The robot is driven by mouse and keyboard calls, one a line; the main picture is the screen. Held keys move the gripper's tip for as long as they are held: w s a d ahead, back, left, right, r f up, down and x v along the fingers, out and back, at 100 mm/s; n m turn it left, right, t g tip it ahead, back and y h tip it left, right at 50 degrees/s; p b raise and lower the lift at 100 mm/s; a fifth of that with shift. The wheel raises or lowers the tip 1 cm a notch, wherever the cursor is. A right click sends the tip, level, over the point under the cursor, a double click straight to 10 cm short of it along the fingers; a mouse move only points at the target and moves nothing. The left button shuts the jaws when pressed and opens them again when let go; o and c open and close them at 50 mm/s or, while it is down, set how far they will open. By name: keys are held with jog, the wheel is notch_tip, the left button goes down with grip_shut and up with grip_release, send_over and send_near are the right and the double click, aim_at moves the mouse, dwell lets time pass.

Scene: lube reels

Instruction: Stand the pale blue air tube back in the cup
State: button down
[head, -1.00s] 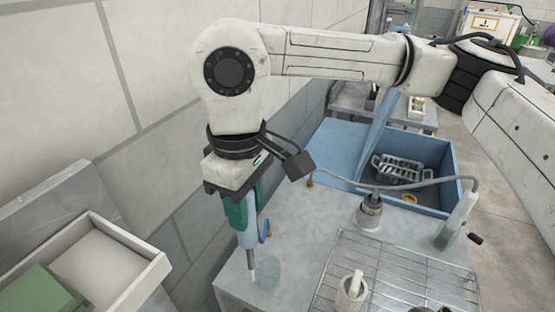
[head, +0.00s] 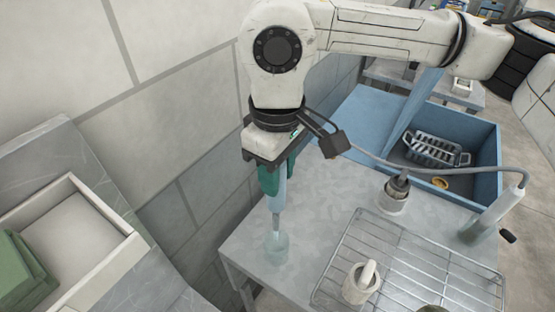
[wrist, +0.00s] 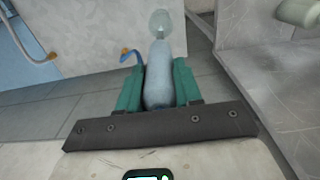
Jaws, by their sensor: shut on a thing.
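My gripper (head: 275,180) has green fingers shut on the pale blue air tube (head: 278,195), which hangs upright with its narrow tip down. The tube also shows between the fingers in the wrist view (wrist: 158,75), with a small curved blue piece (wrist: 130,55) beside it. The clear glass cup (head: 277,250) stands on the grey table near its left edge. The tube's tip lines up with the cup's mouth in the head view; I cannot tell if it is inside. The cup is also beyond the tube's end in the wrist view (wrist: 160,24).
A grey-white pot (head: 395,194) and a tilted clear tube with a hose (head: 492,215) stand behind. A blue bin (head: 480,165) is farther back. The wall is close on the left.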

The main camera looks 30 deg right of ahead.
aim_at(277, 215)
jog(key=shift+f, duration=0.9)
jog(key=shift+f+b, duration=0.1)
jog(key=shift+b, duration=0.5)
notch_tip(277, 215, down, 9)
jog(key=b, duration=0.9)
jog(key=shift+s, duration=0.1)
jog(key=shift+f+b, duration=0.5)
jog(key=shift+b, duration=0.4)
jog(key=c, duration=0.7)
grip_release()
jog(key=shift+r, duration=0.1)
